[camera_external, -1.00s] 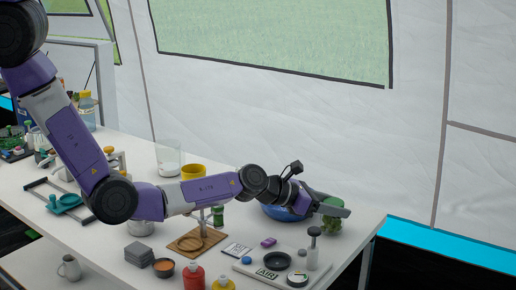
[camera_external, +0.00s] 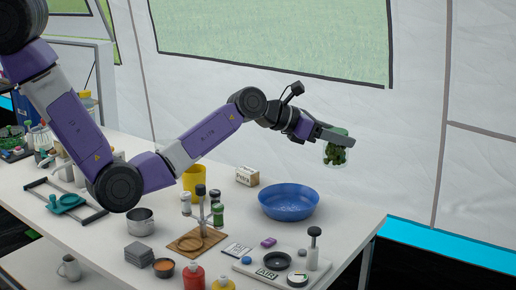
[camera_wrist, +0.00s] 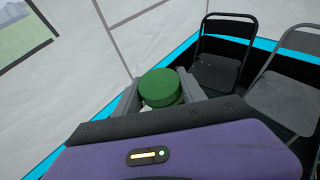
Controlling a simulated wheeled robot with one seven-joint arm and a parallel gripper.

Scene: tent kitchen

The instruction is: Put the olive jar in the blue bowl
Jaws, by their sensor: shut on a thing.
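The olive jar (camera_external: 337,152) is clear with dark green contents and a green lid. It is held up in the air above the far right part of the table. My gripper (camera_external: 340,138) is shut on it near its top. In the wrist view the green lid (camera_wrist: 160,88) sits between the two fingers (camera_wrist: 167,92), and the jar's lower part is mostly hidden. The blue bowl (camera_external: 289,203) stands on the table, below and to the left of the jar in the external view. Its visible inside looks empty.
The table's right edge is close to the bowl. Folding chairs (camera_wrist: 222,55) stand beyond.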

